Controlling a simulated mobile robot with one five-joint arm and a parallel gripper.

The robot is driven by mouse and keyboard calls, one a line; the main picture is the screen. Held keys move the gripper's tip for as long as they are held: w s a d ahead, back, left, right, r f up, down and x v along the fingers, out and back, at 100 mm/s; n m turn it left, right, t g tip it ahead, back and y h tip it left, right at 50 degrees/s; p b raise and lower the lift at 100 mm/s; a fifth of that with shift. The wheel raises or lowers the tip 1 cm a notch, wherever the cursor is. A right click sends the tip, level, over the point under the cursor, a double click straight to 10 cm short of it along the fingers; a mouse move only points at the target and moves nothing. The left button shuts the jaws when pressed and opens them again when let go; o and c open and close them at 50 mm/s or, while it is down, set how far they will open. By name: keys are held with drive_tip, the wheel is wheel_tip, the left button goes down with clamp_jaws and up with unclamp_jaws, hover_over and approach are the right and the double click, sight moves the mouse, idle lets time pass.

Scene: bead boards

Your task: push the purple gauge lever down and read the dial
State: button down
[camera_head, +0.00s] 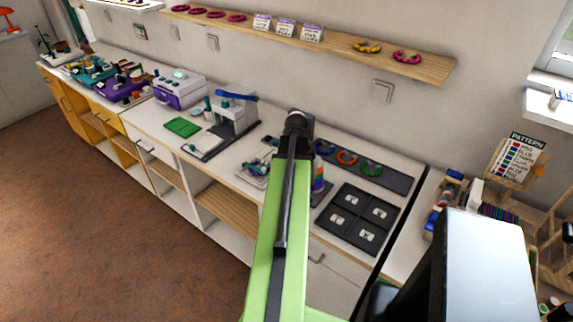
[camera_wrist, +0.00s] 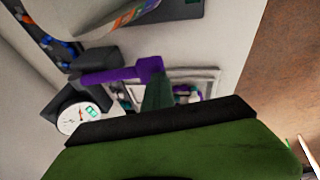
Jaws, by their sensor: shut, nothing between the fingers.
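The purple gauge lever (camera_wrist: 122,74) shows in the wrist view, reaching right from a dark grey gauge body (camera_wrist: 97,60). The round white dial (camera_wrist: 77,117) with a teal mark sits at the lower left of that body; its reading is too small to make out. My gripper (camera_wrist: 158,90) is shut and empty, its tip right by the lever's free end. I cannot tell whether they touch. In the head view my green arm hides the gauge's lever and dial.
A tray with small parts (camera_head: 247,178) lies left of my arm. A striped cone (camera_head: 318,178) and a black compartment tray (camera_head: 385,240) stand to its right. A press with a blue handle (camera_head: 236,96) stands farther left. The wall shelf (camera_head: 340,42) runs above.

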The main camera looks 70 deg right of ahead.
drive_tip(key=shift+a+f+b, duration=0.15)
drive_tip(key=shift+f+b, duration=0.35)
drive_tip(key=shift+f, duration=0.25)
